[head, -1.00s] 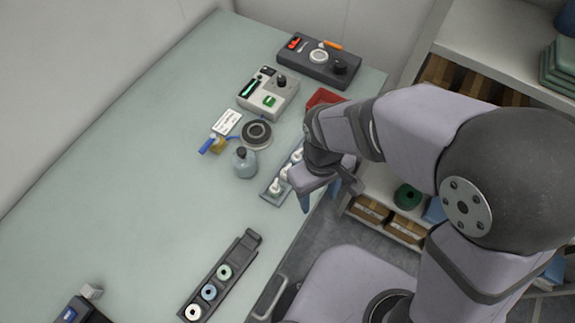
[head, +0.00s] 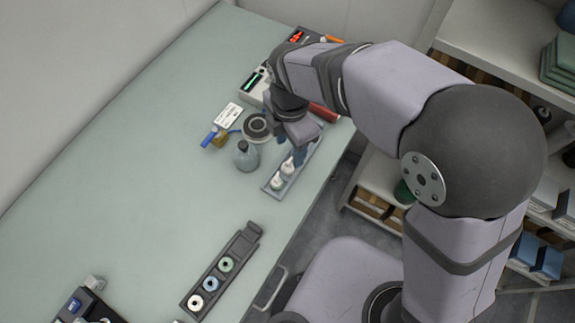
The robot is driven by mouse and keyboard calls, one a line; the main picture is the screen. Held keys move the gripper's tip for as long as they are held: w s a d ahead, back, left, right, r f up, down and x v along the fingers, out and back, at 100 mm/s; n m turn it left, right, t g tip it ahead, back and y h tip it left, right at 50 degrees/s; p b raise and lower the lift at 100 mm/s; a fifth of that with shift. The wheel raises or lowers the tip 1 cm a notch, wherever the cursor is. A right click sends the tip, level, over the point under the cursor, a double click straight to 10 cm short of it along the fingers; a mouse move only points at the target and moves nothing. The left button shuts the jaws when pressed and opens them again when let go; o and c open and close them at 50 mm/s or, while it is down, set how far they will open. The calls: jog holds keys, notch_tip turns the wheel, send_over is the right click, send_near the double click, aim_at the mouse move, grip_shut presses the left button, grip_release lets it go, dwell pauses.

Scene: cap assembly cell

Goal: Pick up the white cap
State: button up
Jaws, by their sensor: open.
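A blue-grey tray (head: 271,187) lies near the right edge of the table and holds small white knobbed pieces (head: 284,174), which look like caps. My gripper (head: 300,157) is over the far part of this tray, pointing down, with its blue fingertips close to the pieces. It is open. My gripper and arm hide the far part of the tray, and I cannot tell whether a piece stands between the fingers. A white ring-shaped piece (head: 195,302) sits in the dark rack (head: 241,243) nearer the front, beside a blue one (head: 209,284) and a green one (head: 227,264).
A grey bottle (head: 246,157) and a round dark-topped device (head: 257,127) stand left of the tray. A white label card (head: 228,116) and a blue-handled item (head: 212,138) lie further left. A red bin (head: 324,113) is behind my gripper. The table's left side is clear.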

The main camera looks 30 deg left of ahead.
aim_at(289, 162)
jog(key=shift+n, duration=0.5)
jog(key=shift+s+f+p, duration=0.15)
jog(key=shift+f+p, duration=1.25)
jog(key=shift+f, duration=2.3)
jog(key=c, duration=0.8)
